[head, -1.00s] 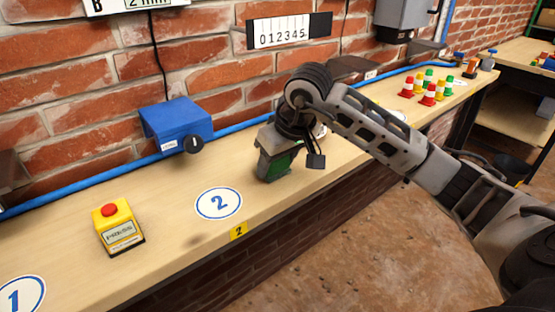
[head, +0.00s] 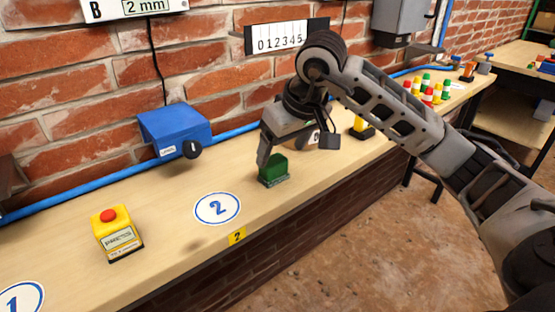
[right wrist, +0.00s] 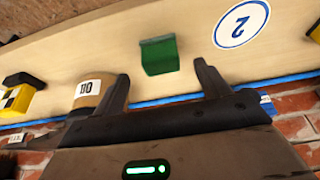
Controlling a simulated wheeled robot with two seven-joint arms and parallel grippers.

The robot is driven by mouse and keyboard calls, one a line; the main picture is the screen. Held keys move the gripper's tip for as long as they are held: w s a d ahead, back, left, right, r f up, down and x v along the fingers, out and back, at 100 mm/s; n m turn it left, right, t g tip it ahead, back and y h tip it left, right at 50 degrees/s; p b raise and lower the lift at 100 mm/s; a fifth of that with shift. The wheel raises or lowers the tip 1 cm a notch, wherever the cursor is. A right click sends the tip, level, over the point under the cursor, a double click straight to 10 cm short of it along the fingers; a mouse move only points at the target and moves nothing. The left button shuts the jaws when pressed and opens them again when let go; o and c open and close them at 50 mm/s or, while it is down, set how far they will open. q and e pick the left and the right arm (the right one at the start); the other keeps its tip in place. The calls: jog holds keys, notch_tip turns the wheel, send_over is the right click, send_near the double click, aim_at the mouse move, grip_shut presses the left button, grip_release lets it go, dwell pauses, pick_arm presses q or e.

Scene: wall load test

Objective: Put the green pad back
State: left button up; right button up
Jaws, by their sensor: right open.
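The green pad (head: 273,171) stands on the wooden bench, to the right of the round "2" marker (head: 217,208). My right gripper (head: 288,160) is just above and behind it in the head view, with its fingers apart. In the right wrist view the green pad (right wrist: 160,55) lies beyond the two open fingertips (right wrist: 160,78), with nothing held between them. My left gripper is not in view.
A yellow block with a red button (head: 117,235) and a blue box with a black knob (head: 175,133) are on the left. A yellow object on a black base (head: 361,128) is behind my right arm. A tan cylinder (right wrist: 93,90) is close to one finger. Bench space around the "2" marker is free.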

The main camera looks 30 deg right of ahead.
jog(key=v, duration=0.5)
jog(key=shift+s+r, duration=0.1)
jog(key=shift+r, duration=0.3)
